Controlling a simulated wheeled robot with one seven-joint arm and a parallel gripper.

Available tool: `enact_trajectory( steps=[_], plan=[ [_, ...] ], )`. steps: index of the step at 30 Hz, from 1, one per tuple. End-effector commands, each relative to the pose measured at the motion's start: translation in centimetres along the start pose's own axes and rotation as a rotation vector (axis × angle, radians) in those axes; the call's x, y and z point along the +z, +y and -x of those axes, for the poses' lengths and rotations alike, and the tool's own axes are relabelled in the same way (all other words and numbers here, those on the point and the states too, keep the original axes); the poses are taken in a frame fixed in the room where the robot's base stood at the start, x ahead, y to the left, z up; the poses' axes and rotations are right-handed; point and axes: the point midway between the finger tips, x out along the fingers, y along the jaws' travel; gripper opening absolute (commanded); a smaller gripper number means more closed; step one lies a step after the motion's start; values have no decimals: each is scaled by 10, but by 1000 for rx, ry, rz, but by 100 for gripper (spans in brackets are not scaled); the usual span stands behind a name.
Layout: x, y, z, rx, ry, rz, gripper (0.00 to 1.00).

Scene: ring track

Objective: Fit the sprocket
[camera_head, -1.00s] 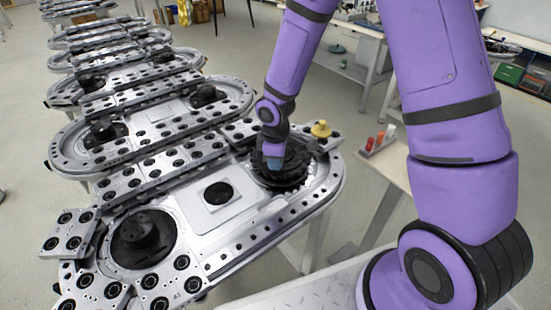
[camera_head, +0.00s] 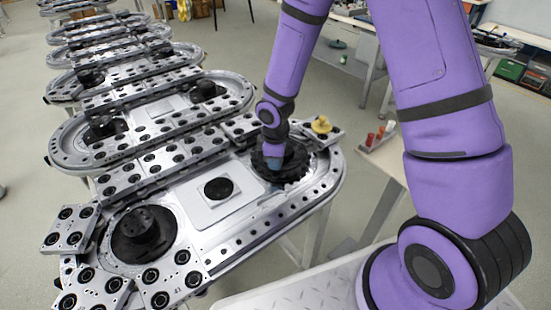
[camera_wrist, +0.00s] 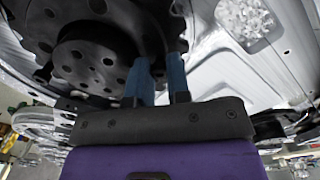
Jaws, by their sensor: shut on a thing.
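The black toothed sprocket (camera_head: 294,168) is at the right end of the nearest metal track plate (camera_head: 258,232). My gripper (camera_head: 273,166) reaches down to it from above, its blue fingertips at the sprocket's middle. In the wrist view, the two blue fingers (camera_wrist: 157,82) are shut on a dark part of the sprocket (camera_wrist: 92,62), whose face has round holes. Whether the sprocket lies flat on its seat is hidden by the gripper and by its own dark shape. A second black sprocket or hub (camera_head: 143,228) sits in the round recess at the left end.
A small yellow part (camera_head: 320,125) stands on the plate just behind the sprocket. A square plate with a black disc (camera_head: 218,188) lies in the track's middle. More ring tracks (camera_head: 150,105) run away behind. A bench with red pieces (camera_head: 372,140) stands at the right.

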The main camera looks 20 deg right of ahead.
Motion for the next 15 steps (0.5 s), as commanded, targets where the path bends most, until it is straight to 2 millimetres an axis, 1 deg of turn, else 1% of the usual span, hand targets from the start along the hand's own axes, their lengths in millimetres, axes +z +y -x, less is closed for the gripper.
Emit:
enact_trajectory(
  steps=[8,9,11,12,13,15],
  plan=[
    [-1,0,-4,2,2,0,0],
    [-1,0,-5,2,2,0,19],
    [0,0,-5,2,2,0,33],
    [0,0,-5,2,2,0,42],
    [0,0,-5,2,2,0,47],
    [0,0,-5,2,2,0,47]
  ],
)
